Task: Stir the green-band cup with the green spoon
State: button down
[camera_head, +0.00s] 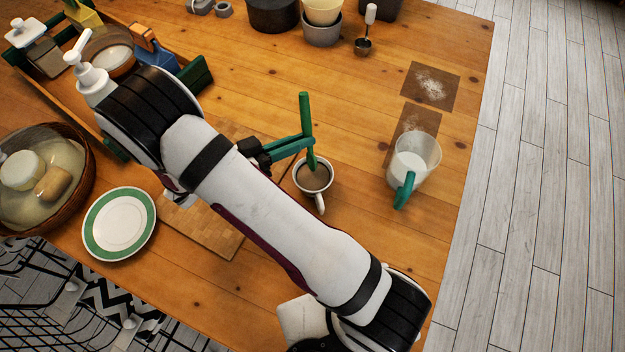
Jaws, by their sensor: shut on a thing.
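The green spoon (304,115) stands almost upright, with its lower end at the far side of a cup's opening. My gripper (305,142) is shut on the spoon partway down, with its teal fingers coming in from the left. The cup (319,193) below is white, holds brown liquid and has its handle toward the front. I cannot make out a green band on it from this angle. The spoon's lower end overlaps the liquid in the picture; how deep it reaches is hard to tell.
A clear mug with a teal handle (405,190) stands to the right, by dark mats. A wooden tray (45,87) with bottles stands at upper left. The wood between cup and mug is clear.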

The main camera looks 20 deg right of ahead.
jog(key=shift+w+d+r, duration=0.1)
jog(key=shift+w+r, duration=0.25)
jog(key=shift+r, duration=0.45)
jog(key=shift+w+d+r, duration=0.1)
jog(key=shift+w+r, duration=0.2)
jog(key=shift+r, duration=0.55)
jog(key=shift+w+r, duration=0.35)
jog(key=shift+r, duration=0.45)
notch_tip(320, 180, up, 5)
send_over(301, 116)
jog(key=a, duration=0.1)
jog(key=shift+s, duration=0.1)
